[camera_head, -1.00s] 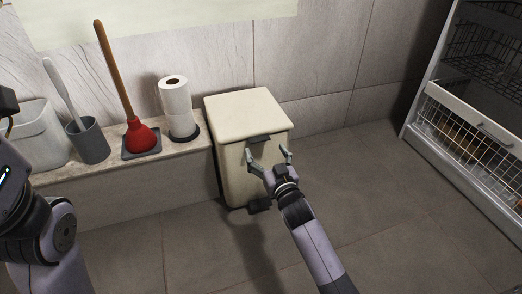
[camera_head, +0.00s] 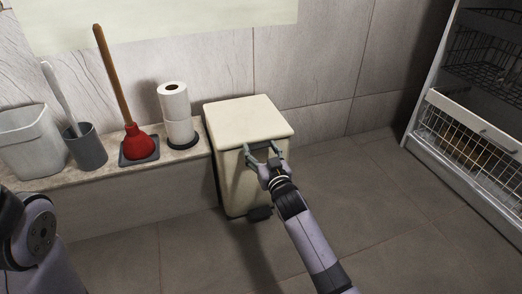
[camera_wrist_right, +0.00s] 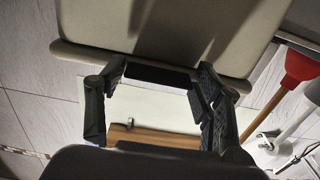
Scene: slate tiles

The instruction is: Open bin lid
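The cream bin (camera_head: 235,180) stands against the wall with its lid (camera_head: 245,115) shut. A dark tab (camera_wrist_right: 147,73) sticks out at the lid's front edge in the right wrist view; in the head view it is largely hidden by my gripper. My right gripper (camera_head: 262,149) is at the bin's front, just under the lid's rim. Its fingers are spread, one on each side of the tab, which also shows in the right wrist view between the fingertips (camera_wrist_right: 160,76). I cannot tell whether a finger touches it. A dark pedal (camera_head: 260,213) sits at the bin's foot. My left gripper is out of view.
A wire-basket rack (camera_head: 470,140) stands at the right. The floor (camera_head: 400,225) between is clear.

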